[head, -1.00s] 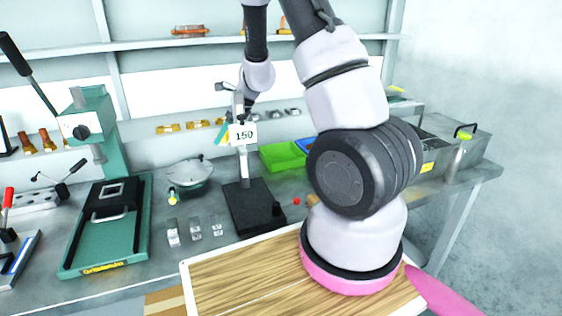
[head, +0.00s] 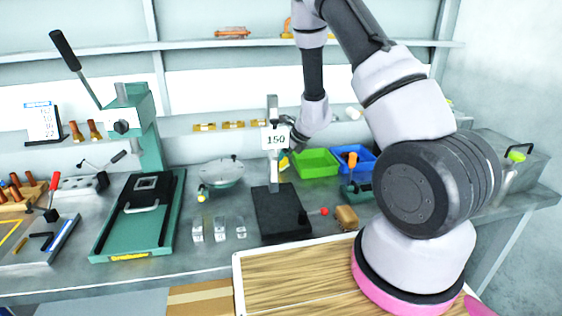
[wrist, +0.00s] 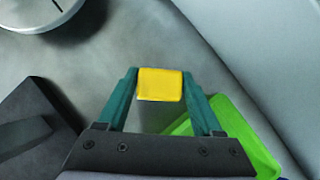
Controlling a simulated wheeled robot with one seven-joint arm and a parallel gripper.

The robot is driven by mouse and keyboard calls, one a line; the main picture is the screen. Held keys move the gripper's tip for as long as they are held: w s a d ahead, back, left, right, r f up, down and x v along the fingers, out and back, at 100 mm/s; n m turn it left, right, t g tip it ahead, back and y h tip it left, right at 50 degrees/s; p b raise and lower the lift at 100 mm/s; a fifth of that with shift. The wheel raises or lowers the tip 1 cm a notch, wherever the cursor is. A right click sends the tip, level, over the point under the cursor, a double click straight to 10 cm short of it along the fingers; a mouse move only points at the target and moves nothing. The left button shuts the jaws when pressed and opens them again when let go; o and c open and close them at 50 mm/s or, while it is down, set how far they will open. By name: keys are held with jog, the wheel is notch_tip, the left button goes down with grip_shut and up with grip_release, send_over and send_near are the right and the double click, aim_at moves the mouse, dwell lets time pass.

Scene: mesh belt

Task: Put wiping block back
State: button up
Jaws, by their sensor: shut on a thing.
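My gripper (wrist: 160,88) is shut on a yellow block (wrist: 160,85), held between its teal fingertips in the wrist view. I take this as the wiping block. In the head view the gripper and block are small, partly hidden behind the stand with the "150" sign (head: 275,138), with a bit of yellow (head: 284,163) showing. They are above the bench, close to the left end of the green bin (head: 316,163). The green bin also shows below and right of the gripper in the wrist view (wrist: 238,140).
The stand's dark base (head: 282,212) also shows at left in the wrist view (wrist: 30,120). A blue bin (head: 345,158), a tan block (head: 346,217) and small clear blocks (head: 219,230) are on the bench. A round dish (head: 222,172) and a green press (head: 140,215) stand left.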

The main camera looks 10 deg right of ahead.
jog(key=shift+f, duration=0.15)
jog(key=o, duration=1.3)
jog(key=shift+f, duration=0.1)
